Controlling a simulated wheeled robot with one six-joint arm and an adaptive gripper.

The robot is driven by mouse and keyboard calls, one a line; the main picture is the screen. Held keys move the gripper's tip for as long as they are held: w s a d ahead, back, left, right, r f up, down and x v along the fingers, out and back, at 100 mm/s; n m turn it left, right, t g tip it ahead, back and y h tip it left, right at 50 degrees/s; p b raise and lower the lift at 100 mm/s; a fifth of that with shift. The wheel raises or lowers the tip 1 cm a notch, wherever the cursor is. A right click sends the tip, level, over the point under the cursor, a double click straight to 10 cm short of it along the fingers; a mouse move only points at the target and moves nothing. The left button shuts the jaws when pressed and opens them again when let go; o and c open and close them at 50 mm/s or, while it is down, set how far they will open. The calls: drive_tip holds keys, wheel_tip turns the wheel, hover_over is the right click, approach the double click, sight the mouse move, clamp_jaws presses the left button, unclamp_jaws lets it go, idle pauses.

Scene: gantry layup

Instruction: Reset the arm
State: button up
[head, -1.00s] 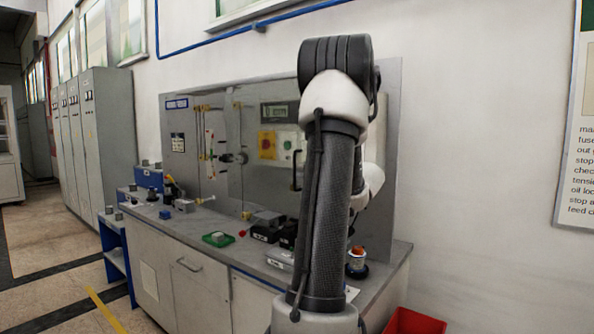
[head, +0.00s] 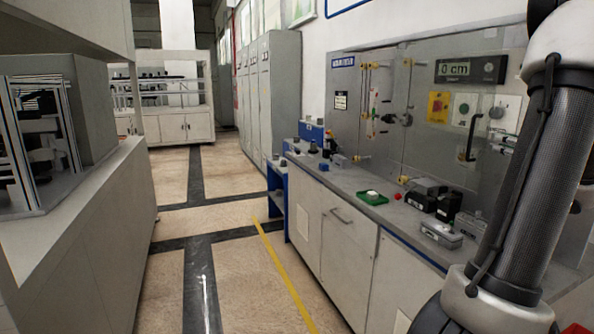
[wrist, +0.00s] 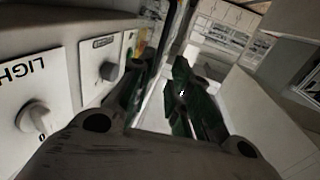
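My gripper (wrist: 163,78) shows in the wrist view with its two dark green fingers apart and nothing visible between them. It is beside a panel with a knob marked "LIGH" (wrist: 35,118) and a second dark knob (wrist: 110,70). In the head view my arm stands raised at the right edge, in front of the workbench. The gripper end is hidden or out of frame there.
The grey workbench (head: 395,215) holds a green tray (head: 371,198), several black and grey boxes, and a back panel with a "0 cm" display (head: 470,69). Grey cabinets (head: 268,95) stand beyond. A white counter (head: 95,210) is on the left. The tiled aisle (head: 240,270) between is clear.

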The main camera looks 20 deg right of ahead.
drive_tip(key=s+d+f+m+g+h, duration=0.55)
drive_tip(key=s+d+f+g, duration=0.4)
drive_tip(key=s+f, duration=0.2)
drive_tip(key=s+a+f+g, duration=0.2)
drive_tip(key=s+a+g, duration=0.2)
drive_tip(key=a, duration=0.1)
drive_tip(key=w+a+r+n+y, duration=0.1)
drive_tip(key=a+n+y, duration=0.2)
drive_tip(key=a, duration=1.8)
drive_tip(key=w+a+r+n+y, duration=0.1)
drive_tip(key=a+n+y, duration=0.3)
drive_tip(key=a, duration=1.8)
drive_tip(key=shift+w+r+y, duration=0.25)
drive_tip(key=shift+r+y, duration=0.1)
drive_tip(key=shift+r, duration=0.4)
